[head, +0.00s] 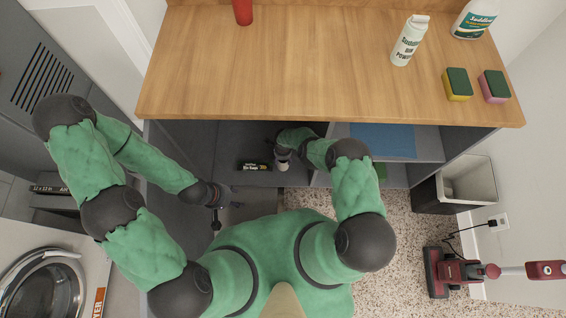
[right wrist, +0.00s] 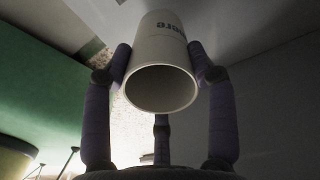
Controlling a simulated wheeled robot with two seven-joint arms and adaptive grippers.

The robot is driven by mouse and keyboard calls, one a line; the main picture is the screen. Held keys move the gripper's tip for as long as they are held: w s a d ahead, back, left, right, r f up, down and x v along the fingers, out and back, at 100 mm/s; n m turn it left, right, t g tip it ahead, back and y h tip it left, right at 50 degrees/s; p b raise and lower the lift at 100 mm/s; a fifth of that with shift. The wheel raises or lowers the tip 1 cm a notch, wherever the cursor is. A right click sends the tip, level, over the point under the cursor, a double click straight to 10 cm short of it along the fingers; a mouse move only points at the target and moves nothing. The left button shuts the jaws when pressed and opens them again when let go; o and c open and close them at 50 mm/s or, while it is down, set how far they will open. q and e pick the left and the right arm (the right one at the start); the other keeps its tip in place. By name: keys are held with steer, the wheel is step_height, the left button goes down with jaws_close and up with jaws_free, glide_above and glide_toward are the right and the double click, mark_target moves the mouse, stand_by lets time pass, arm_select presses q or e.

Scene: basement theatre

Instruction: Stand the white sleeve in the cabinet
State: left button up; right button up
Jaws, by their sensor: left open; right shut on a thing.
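The white sleeve is a hollow tube with dark lettering. My right gripper (head: 283,150) is shut on the white sleeve (head: 283,165) inside the left part of the grey cabinet (head: 195,135), under the wooden top. In the right wrist view the sleeve (right wrist: 155,88) sits between the fingers with its round open end facing the camera. Whether it touches the cabinet floor I cannot tell. My left gripper (head: 222,198) is open and empty, in front of the cabinet at the left.
A shelf with a blue item (head: 383,140) fills the right part. The wooden counter (head: 290,70) overhangs the opening. A bin (head: 425,190) and red vacuum (head: 450,270) stand at the right.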

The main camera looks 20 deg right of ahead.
step_height(320, 180, down, 3)
steer(key=shift+f+b, duration=0.15)
steer(key=shift+b, duration=0.7)
steer(key=shift+s, duration=0.1)
steer(key=o, duration=1.2)
steer(key=shift+o, duration=0.2)
step_height(320, 180, up, 8)
steer(key=p, duration=0.5)
steer(key=shift+f, duration=0.15)
